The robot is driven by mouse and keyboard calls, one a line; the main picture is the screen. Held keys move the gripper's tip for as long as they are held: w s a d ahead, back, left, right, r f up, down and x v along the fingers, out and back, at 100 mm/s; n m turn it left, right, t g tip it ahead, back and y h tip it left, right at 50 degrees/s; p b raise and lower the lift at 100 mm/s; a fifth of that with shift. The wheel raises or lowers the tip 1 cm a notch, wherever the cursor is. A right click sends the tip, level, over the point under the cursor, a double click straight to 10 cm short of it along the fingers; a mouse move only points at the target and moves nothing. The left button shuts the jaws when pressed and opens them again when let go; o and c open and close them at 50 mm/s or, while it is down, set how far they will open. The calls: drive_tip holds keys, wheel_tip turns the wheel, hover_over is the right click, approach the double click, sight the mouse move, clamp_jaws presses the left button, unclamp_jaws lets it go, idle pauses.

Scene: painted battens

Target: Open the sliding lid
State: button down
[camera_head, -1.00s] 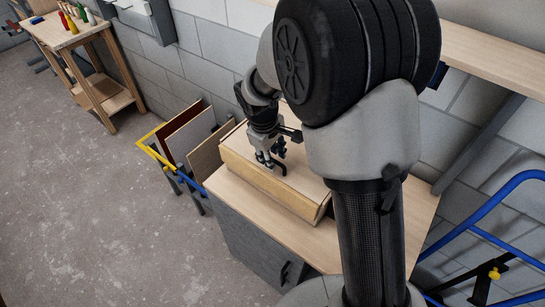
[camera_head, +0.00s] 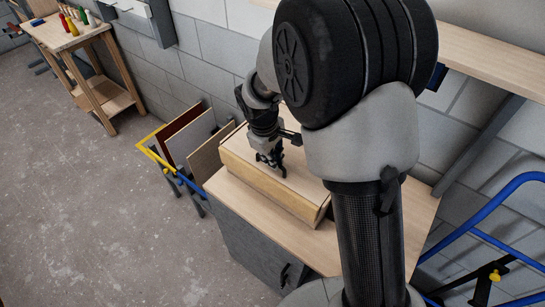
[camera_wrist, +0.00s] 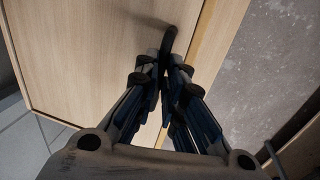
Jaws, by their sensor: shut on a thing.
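A pale wooden box (camera_head: 265,184) lies on the wooden top of a grey cabinet. Its flat lid (camera_head: 302,182) covers the visible top; part of it is hidden behind my arm. The lid (camera_wrist: 80,60) also fills the left of the wrist view, beside the box's side edge (camera_wrist: 218,40). A dark curved handle (camera_wrist: 168,40) stands on the lid near that edge. My gripper (camera_head: 281,172) is over the lid, pointing down. In the wrist view my gripper (camera_wrist: 165,72) is closed around the handle's near end.
The cabinet top (camera_head: 236,193) has bare room in front of the box. Upright panels (camera_head: 195,138) stand in a yellow and blue rack to its left. A block wall (camera_head: 210,50) is behind. A blue tubular frame (camera_head: 500,205) stands at right.

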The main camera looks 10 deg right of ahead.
drive_tip(key=shift+a, duration=0.1)
idle(0.3)
drive_tip(key=s+a+b, duration=0.2)
drive_tip(key=s+a, duration=1.1)
drive_tip(key=a, duration=0.2)
drive_tip(key=shift+s, duration=0.35)
drive_tip(key=c, duration=1.7)
unclamp_jaws()
drive_tip(key=r, duration=0.4)
drive_tip(key=s+a+r, duration=0.1)
drive_tip(key=r, duration=0.6)
drive_tip(key=shift+s+a+r, duration=0.2)
drive_tip(key=shift+a+r, duration=0.2)
